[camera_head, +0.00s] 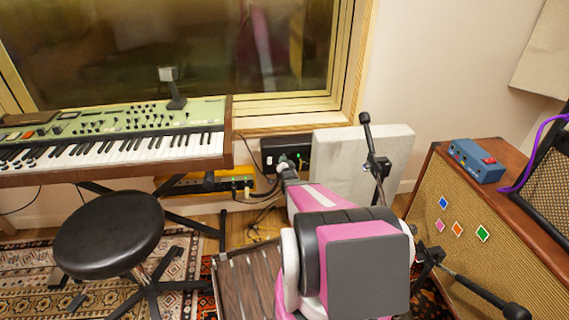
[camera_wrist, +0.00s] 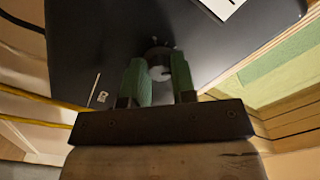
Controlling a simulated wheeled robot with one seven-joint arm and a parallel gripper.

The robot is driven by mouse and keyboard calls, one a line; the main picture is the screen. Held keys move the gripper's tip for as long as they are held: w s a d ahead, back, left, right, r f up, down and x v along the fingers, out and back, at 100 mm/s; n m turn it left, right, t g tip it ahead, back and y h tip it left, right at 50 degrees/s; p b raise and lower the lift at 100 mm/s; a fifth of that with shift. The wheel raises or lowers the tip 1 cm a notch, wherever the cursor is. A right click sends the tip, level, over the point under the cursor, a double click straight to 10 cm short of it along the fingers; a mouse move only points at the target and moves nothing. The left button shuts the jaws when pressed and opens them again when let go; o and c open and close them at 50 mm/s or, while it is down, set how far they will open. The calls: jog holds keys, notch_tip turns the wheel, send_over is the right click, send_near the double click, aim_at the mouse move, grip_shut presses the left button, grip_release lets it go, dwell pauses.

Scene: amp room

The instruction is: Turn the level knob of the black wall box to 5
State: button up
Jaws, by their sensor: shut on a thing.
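The black wall box (camera_head: 270,146) is mounted low on the wall below the window. It fills much of the wrist view as a dark panel (camera_wrist: 95,40). Its round level knob (camera_wrist: 160,62) is dark with a grey face, with small marks on the panel around it. My gripper (camera_wrist: 158,75) has two green fingers, one on each side of the knob, and is shut on it. In the head view my gripper (camera_head: 284,164) is at the box's front, and the knob is hidden. I cannot read which number the knob points to.
A pale panel (camera_head: 338,165) leans on the wall just right of the box, with a microphone stand (camera_head: 377,165) before it. A keyboard (camera_head: 120,140) and black stool (camera_head: 108,235) are at left. A brown amplifier (camera_head: 480,235) stands at right. Cables lie below the box.

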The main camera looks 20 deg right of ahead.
jog(key=shift+m, duration=4.2)
jog(key=o, duration=0.9)
jog(key=shift+s, duration=0.1)
jog(key=s, duration=0.3)
jog(key=s+a, duration=0.1)
jog(key=s, duration=0.3)
jog(key=s+a, duration=0.1)
jog(key=s, duration=0.2)
jog(key=shift+s, duration=0.2)
